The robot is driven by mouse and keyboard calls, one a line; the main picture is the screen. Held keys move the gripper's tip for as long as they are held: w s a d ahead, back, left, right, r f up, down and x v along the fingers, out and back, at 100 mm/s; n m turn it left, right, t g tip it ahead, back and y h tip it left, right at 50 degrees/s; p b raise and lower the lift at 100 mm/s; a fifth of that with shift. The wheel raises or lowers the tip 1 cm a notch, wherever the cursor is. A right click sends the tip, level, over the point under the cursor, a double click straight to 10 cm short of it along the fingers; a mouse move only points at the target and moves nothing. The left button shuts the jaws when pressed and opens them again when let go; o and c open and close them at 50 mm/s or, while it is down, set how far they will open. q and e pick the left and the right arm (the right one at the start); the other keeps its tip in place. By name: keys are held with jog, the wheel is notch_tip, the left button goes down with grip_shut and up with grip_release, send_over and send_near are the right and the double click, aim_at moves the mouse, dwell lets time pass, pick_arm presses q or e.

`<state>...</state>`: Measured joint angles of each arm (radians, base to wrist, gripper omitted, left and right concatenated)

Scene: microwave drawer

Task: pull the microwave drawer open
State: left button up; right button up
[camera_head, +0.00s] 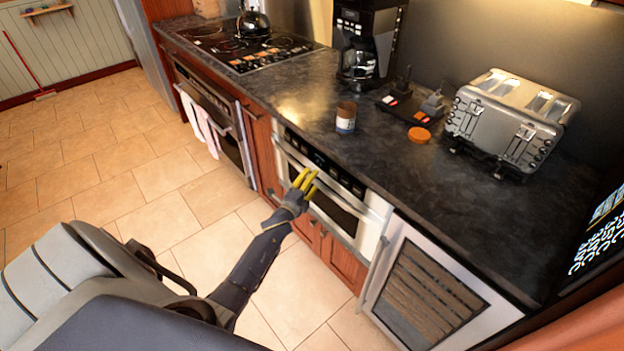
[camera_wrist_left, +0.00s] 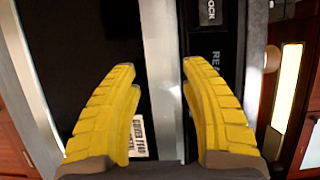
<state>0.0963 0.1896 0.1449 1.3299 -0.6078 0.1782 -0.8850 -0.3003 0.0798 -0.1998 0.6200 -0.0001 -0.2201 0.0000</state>
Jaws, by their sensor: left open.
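The microwave drawer (camera_head: 338,212) is built in below the dark counter in the head view, with a silver front, a dark window and a black control strip along its top. It looks shut. My left gripper (camera_head: 303,182) is at its front, towards the left end, with yellow fingers. In the left wrist view the open fingers of this gripper (camera_wrist_left: 158,85) lie on either side of a silver bar (camera_wrist_left: 160,55), which looks like the drawer's handle. A gap shows between the bar and each finger. The right gripper is not in view.
A glass-door cooler (camera_head: 425,290) stands right of the drawer, and an oven (camera_head: 215,118) with towels is to the left. The counter (camera_head: 375,155) above holds a can (camera_head: 346,118), a coffee maker (camera_head: 366,45) and a toaster (camera_head: 512,115). The tiled floor (camera_head: 165,215) in front is clear.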

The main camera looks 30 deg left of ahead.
pick_arm(q)
jog(key=shift+w, duration=0.45)
jog(key=shift+c, duration=0.5)
grip_shut()
